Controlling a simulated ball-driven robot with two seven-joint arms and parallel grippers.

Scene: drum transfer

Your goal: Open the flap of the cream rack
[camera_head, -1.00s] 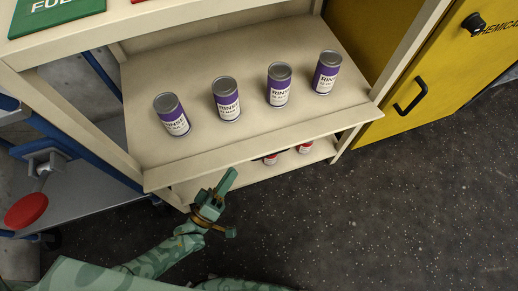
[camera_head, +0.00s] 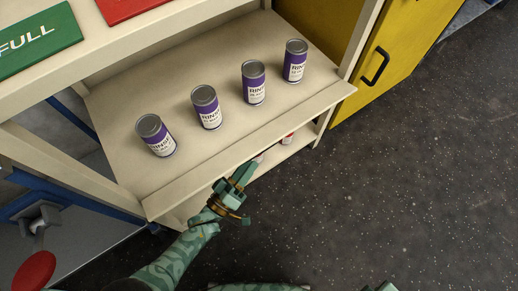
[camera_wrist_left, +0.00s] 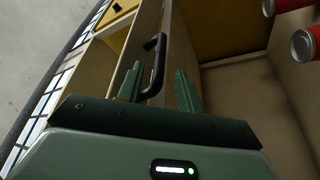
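The cream rack (camera_head: 110,120) stands across the upper left of the head view. A cream front board (camera_head: 250,140) runs along its shelf; I cannot tell there whether it is the flap. In the left wrist view, a cream panel (camera_wrist_left: 148,22), seemingly the flap, carries a black bar handle (camera_wrist_left: 154,62). My left gripper (camera_head: 243,170) is just below the shelf's front edge in the head view. In the left wrist view its fingers (camera_wrist_left: 158,80) are apart, with the handle between them, nearer the left finger. Contact cannot be told.
Several purple-and-white cans, one of them at the left (camera_head: 156,136), stand in a row on the shelf. Red cans (camera_wrist_left: 303,45) show inside the rack. A yellow cabinet (camera_head: 395,45) adjoins the rack's right side. Dark speckled floor (camera_head: 400,190) is clear at the right.

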